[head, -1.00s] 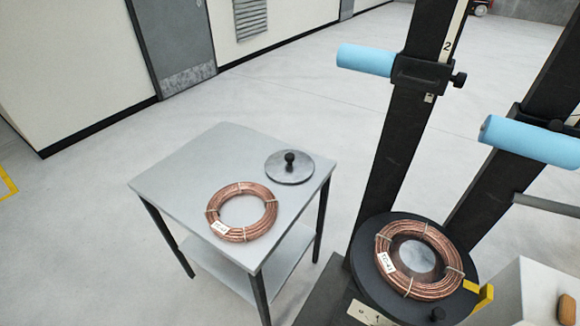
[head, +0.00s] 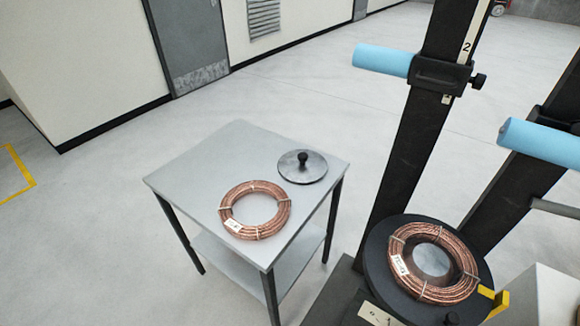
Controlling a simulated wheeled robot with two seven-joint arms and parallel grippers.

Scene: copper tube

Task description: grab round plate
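The round plate (head: 315,168) is a flat grey metal disc with a black knob (head: 303,158) standing up at its middle. It lies on the grey table (head: 190,172) near the far right corner. A copper tube coil (head: 232,199) with a white tag lies on the same table, in front of the plate and to its left, apart from it. Neither of my grippers shows in the head view.
A black stand (head: 405,150) with blue rollers (head: 383,59) rises right of the table. A second copper coil (head: 465,262) lies on its black round turntable (head: 374,262). A white box (head: 548,295) is at the lower right. Floor left of the table is clear.

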